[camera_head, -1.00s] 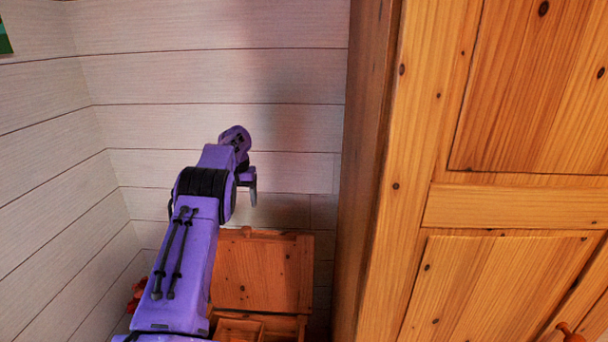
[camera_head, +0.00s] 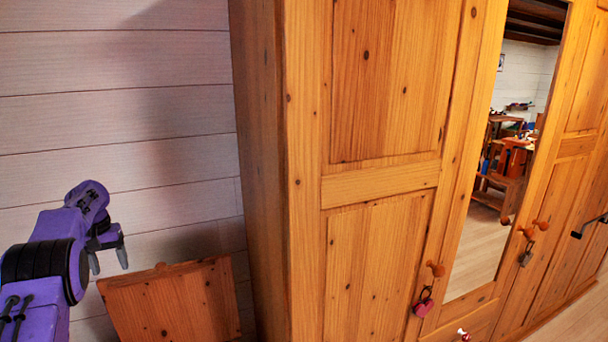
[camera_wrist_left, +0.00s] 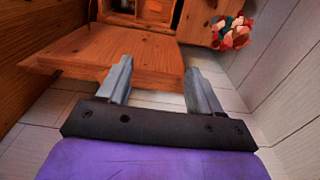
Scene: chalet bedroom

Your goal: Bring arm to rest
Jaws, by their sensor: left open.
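My left arm is purple and comes in at the lower left of the head view. My left gripper (camera_head: 108,262) has two grey fingers pointing down, in front of the pale plank wall and just above and left of a raised wooden lid. In the left wrist view the fingers of the left gripper (camera_wrist_left: 157,72) stand apart with nothing between them. The wooden lid (camera_head: 175,305) leans at the lower left of the head view. My right gripper is not in view.
A tall pine wardrobe (camera_head: 380,270) with a mirror (camera_head: 495,200) fills the middle and right. A heart-shaped padlock (camera_head: 424,304) hangs from one knob. The left wrist view shows a wooden chest (camera_wrist_left: 110,57) and a red and green bundle (camera_wrist_left: 231,32). Pale floor lies around.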

